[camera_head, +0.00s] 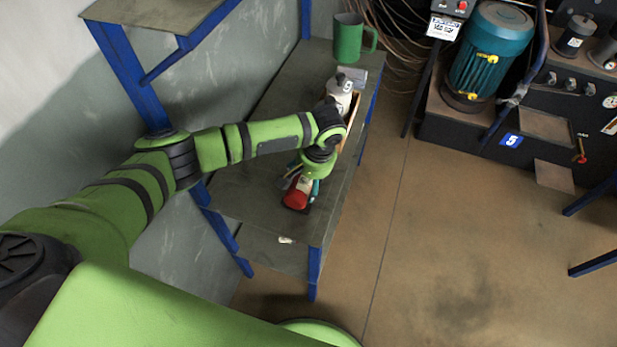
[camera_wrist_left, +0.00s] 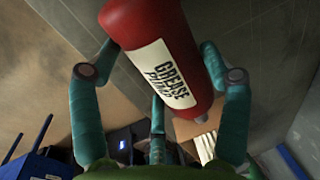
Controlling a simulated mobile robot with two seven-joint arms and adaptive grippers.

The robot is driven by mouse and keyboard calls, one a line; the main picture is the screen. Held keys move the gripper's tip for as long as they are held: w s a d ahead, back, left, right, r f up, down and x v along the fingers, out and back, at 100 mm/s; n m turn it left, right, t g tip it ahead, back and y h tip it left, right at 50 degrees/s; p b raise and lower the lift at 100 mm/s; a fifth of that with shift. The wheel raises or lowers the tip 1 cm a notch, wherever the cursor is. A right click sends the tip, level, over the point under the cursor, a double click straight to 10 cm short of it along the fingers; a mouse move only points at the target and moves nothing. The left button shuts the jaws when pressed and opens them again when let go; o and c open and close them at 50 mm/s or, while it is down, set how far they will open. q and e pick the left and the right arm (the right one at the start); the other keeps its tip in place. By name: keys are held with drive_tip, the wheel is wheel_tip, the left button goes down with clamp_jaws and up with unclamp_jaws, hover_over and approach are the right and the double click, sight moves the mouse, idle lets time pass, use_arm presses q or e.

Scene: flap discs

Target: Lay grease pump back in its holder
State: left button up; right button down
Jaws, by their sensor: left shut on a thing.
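The grease pump (camera_head: 296,194) is a red cylinder with a white label. In the left wrist view the pump (camera_wrist_left: 165,60) lies slanted between teal fingers, its label reading "GREASE PUMP". My left gripper (camera_head: 303,186) is shut on it, over the near part of the grey bench top. Whether the pump touches the bench cannot be told. A light wooden box edge (camera_head: 354,108) shows farther along the bench, partly hidden behind my arm; I cannot tell whether it is the holder. My right gripper is not in view.
The bench (camera_head: 262,187) has blue legs. A white container (camera_head: 340,92) and a green mug (camera_head: 349,40) stand toward its far end. A higher shelf (camera_head: 150,12) is at the upper left. A teal motor (camera_head: 490,50) stands across the open floor (camera_head: 450,240).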

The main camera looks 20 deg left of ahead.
use_arm(q)
drive_tip(key=shift+f, duration=0.5)
drive_tip(key=o, duration=1.7)
drive_tip(key=r, duration=0.4)
drive_tip(key=d+r, duration=0.1)
drive_tip(key=r, duration=0.3)
drive_tip(key=d+r, duration=0.1)
drive_tip(key=r, duration=0.3)
